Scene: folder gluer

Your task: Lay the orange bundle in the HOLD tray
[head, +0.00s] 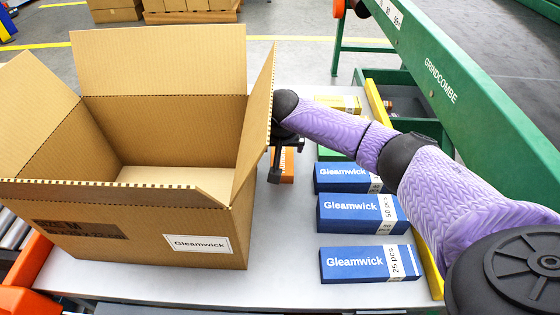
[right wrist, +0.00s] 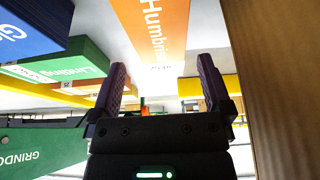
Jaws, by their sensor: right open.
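The orange bundle (head: 288,167) lies on the grey table just right of the open carton, partly hidden by my right gripper (head: 276,172). In the right wrist view the orange bundle (right wrist: 158,28) shows large, with white lettering, ahead of the two fingers. My right gripper (right wrist: 162,82) is open, with nothing between its fingertips that I can make out as held. Whether the fingers touch the bundle cannot be told. No tray marked HOLD can be made out. My left gripper is not in view.
A large open carton (head: 120,225) stands left, its right flap close beside my gripper. Several blue boxes (head: 360,212) line the table's right side, with a green box (head: 333,154) and a yellow box (head: 340,103) behind. A green machine frame (head: 450,85) rises at right.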

